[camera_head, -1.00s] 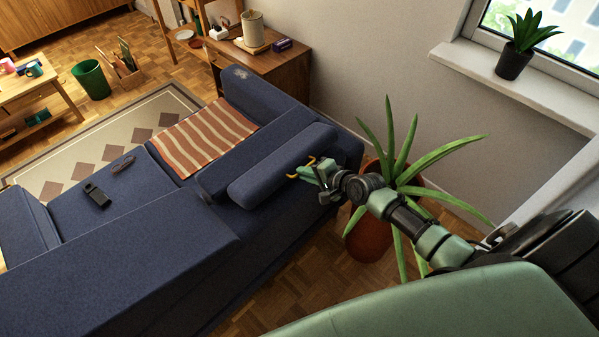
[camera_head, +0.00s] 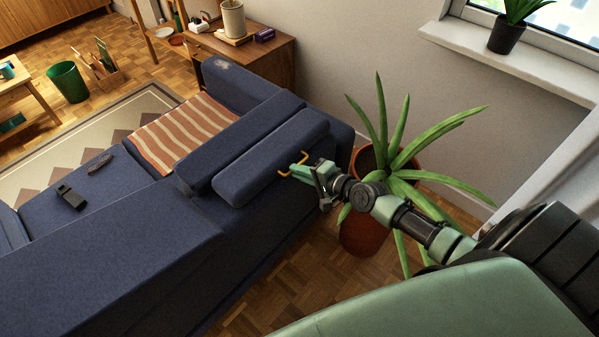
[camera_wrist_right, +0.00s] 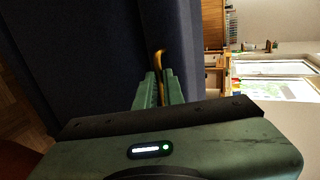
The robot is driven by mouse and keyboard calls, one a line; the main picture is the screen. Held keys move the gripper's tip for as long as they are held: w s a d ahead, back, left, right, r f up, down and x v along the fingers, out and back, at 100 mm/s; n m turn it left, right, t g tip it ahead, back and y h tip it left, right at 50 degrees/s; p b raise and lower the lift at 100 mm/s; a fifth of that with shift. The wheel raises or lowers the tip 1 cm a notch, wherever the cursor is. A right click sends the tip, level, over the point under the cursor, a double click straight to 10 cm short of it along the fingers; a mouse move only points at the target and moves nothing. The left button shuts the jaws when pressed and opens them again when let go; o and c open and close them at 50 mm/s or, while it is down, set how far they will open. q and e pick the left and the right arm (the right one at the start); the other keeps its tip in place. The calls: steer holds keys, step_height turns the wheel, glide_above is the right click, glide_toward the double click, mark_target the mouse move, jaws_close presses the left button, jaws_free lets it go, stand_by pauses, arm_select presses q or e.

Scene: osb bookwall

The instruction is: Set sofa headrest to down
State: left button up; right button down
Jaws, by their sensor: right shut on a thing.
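The dark blue sofa (camera_head: 110,255) fills the left of the head view. Its headrest (camera_head: 270,158) is a long blue cushion along the outer side of the backrest section (camera_head: 240,145), near the potted plant. A yellow handle (camera_head: 284,173) shows at the headrest's side facing me. My right gripper (camera_head: 304,171) is shut on this handle; the fingers hide part of it. In the right wrist view the handle (camera_wrist_right: 159,58) rises between the closed green fingers, close against blue fabric. My left gripper is not in view.
A large potted plant (camera_head: 362,232) stands right beside my right arm, its leaves reaching over it. Striped blanket (camera_head: 180,132), remote-like black object (camera_head: 70,197) and glasses-like object (camera_head: 100,164) lie on the seat. Parquet floor (camera_head: 275,285) is bare before the sofa.

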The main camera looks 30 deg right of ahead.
steer(key=shift+a, duration=0.1)
steer(key=c, duration=1.5)
jaws_free()
steer(key=v, duration=0.7)
steer(key=shift+s+r, duration=0.15)
steer(key=shift+s, duration=0.15)
